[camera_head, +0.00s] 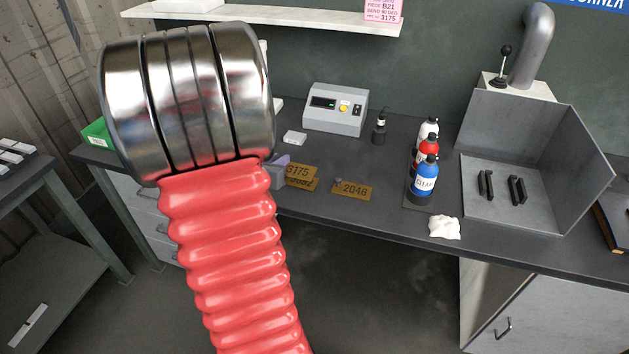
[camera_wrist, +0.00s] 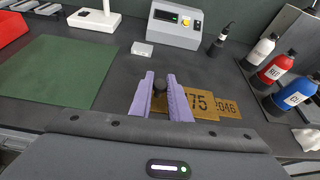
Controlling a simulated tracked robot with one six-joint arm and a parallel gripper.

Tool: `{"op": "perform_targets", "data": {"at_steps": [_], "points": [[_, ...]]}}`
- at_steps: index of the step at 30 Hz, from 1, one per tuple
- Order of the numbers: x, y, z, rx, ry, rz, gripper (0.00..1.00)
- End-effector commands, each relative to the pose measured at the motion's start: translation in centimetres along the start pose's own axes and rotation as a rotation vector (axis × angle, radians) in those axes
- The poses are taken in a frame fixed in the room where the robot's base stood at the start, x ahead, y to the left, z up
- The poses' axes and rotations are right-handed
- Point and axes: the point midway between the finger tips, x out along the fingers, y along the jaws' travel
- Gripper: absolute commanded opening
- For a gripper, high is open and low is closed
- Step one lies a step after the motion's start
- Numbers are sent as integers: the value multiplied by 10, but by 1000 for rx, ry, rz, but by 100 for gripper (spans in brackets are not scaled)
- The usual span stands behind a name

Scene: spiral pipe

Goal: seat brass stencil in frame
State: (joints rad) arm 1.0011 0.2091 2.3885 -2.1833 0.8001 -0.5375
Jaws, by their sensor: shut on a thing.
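My gripper (camera_wrist: 161,82) has two purple fingers, shut on the dark knob (camera_wrist: 160,88) of the brass stencil marked 3175. In the wrist view, the fingers cover its first digits and "75" shows (camera_wrist: 199,103). In the head view, the stencil (camera_head: 301,170) is just right of my gripper (camera_head: 279,163), which my red arm partly hides. Another brass stencil (camera_head: 301,184) shows just below it; I cannot tell whether they touch. A brass stencil marked 2046 (camera_head: 355,191) lies to the right on the bench. I cannot clearly identify the frame.
A grey open-sided booth (camera_head: 505,210) with two black bars stands at the right. Several bottles (camera_head: 426,178) and a white cloth (camera_head: 444,227) are left of it. A grey control box (camera_head: 335,108) stands at the back. A green mat (camera_wrist: 55,75) lies left in the wrist view.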

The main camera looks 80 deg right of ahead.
Motion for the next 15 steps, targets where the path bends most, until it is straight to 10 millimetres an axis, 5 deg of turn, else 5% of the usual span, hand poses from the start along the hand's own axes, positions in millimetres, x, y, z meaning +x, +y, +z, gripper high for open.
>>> {"op": "perform_targets", "data": {"at_steps": [15], "points": [[17, 3, -42, -4, 3, 0, 0]]}}
